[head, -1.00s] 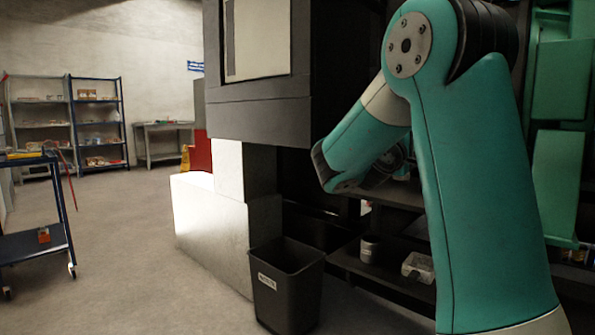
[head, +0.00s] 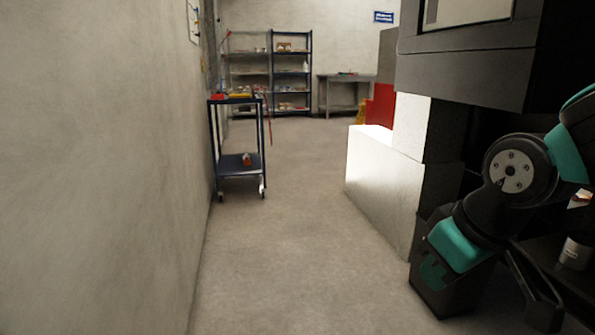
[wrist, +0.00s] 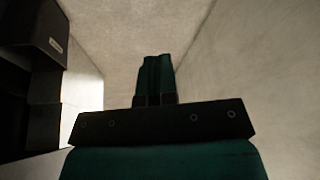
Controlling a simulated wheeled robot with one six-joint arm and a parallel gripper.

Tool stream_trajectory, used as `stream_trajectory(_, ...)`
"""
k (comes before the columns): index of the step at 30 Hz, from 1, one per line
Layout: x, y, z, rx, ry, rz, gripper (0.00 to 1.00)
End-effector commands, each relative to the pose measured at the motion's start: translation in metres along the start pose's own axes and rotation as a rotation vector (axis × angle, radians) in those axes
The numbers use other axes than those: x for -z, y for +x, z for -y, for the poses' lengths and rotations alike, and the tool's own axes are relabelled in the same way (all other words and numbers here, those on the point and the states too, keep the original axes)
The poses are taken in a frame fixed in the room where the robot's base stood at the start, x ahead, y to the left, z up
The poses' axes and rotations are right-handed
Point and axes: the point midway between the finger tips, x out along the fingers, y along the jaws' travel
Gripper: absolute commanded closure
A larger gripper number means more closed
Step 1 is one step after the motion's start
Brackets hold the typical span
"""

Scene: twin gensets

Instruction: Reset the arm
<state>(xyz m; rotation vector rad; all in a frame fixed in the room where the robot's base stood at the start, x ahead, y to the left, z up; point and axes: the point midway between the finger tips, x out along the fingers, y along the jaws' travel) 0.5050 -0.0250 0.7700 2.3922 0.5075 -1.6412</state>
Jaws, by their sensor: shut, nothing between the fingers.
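My arm (head: 520,190) is at the right of the head view, bent down in front of the dark cabinet. My gripper (wrist: 158,60) shows in the wrist view with its two green fingers together and nothing between them. It points over bare floor. In the head view a dark part low on the right may belong to the gripper, but I cannot tell.
A wall (head: 110,170) runs along the left. A blue trolley (head: 238,165) stands beside it. Shelves (head: 291,75) stand behind. The middle floor is clear.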

Motion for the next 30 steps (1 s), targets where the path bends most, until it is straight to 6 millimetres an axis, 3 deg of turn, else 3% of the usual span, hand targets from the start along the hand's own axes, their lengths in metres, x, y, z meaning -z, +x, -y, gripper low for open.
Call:
stream_trajectory(3, -0.026, -0.008, 0.055, 0.160, -0.070, 0.081, 1.00)
stream_trajectory(8, -0.070, -0.028, 0.111, 0.338, -0.178, 0.209, 1.00)
stream_trajectory(9, -0.058, -0.047, 0.108, 0.329, -0.167, 0.203, 1.00)
stream_trajectory(14, -0.043, -0.084, 0.108, 0.326, -0.164, 0.200, 1.00)
stream_trajectory(20, -0.019, -0.143, 0.110, 0.325, -0.164, 0.198, 1.00)
stream_trajectory(30, 0.029, -0.264, 0.114, 0.324, -0.164, 0.197, 1.00)
